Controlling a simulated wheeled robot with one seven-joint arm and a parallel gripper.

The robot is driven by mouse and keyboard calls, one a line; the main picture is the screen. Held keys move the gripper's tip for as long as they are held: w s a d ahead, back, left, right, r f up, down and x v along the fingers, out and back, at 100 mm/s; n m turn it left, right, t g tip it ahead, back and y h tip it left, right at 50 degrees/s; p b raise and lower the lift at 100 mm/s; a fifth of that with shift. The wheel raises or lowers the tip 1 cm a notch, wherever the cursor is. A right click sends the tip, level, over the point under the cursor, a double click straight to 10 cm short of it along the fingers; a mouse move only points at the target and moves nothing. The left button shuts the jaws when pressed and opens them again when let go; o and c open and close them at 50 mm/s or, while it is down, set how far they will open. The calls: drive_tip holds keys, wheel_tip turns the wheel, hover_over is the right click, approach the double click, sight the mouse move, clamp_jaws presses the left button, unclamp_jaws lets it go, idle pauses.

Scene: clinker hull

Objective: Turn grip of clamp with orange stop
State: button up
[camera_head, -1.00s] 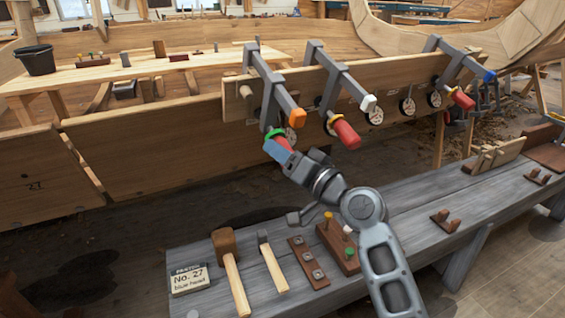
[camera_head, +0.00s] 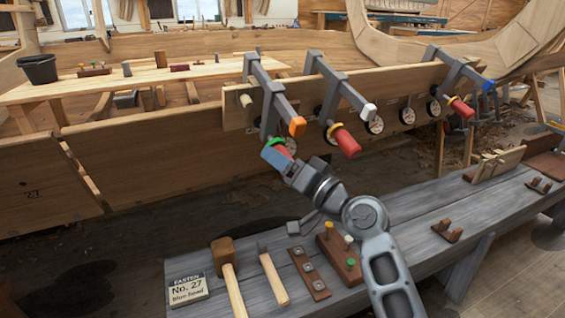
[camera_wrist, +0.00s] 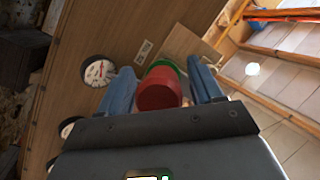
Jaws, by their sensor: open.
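The clamp with the orange stop (camera_head: 297,126) is the leftmost of three grey clamps on the plank. Its red grip (camera_wrist: 159,90) with a green collar (camera_wrist: 166,66) stands between the two blue fingers of my gripper (camera_wrist: 165,88) in the wrist view. The fingers are open, with a gap visible on each side of the grip. In the head view my gripper (camera_head: 277,157) is just below the orange stop and hides most of this grip; some of the green collar (camera_head: 272,143) shows.
The white-stop clamp (camera_head: 369,110) and blue-stop clamp (camera_head: 488,85) stand to the right, each with a red grip. Dials (camera_wrist: 98,71) sit on the plank (camera_head: 400,75) beside the clamps.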

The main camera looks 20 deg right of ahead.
drive_tip(key=v, duration=0.7)
drive_tip(key=shift+s+d, duration=0.15)
drive_tip(key=shift+s, duration=0.25)
idle(1.1)
drive_tip(key=s+f+g+h, duration=0.1)
drive_tip(key=s+f+h, duration=0.1)
drive_tip(key=s+f, duration=0.5)
drive_tip(key=s+f+g+h, duration=0.1)
drive_tip(key=s+f+h, duration=0.2)
drive_tip(key=s, duration=0.9)
drive_tip(key=s+f+g+h, duration=0.1)
drive_tip(key=s+f+h, duration=0.1)
drive_tip(key=s+f, duration=0.5)
drive_tip(key=s+a+r+n, duration=0.15)
drive_tip(key=s+r, duration=0.25)
drive_tip(key=s, duration=0.5)
drive_tip(key=s+a+r+n, duration=0.1)
drive_tip(key=s+r+n, duration=0.25)
drive_tip(key=s, duration=0.55)
wheel_tip(320, 180, up, 13)
drive_tip(key=p, duration=1.2)
drive_tip(key=shift+w+d, duration=0.2)
drive_tip(key=shift+w, duration=0.05)
drive_tip(key=shift+f, duration=0.15)
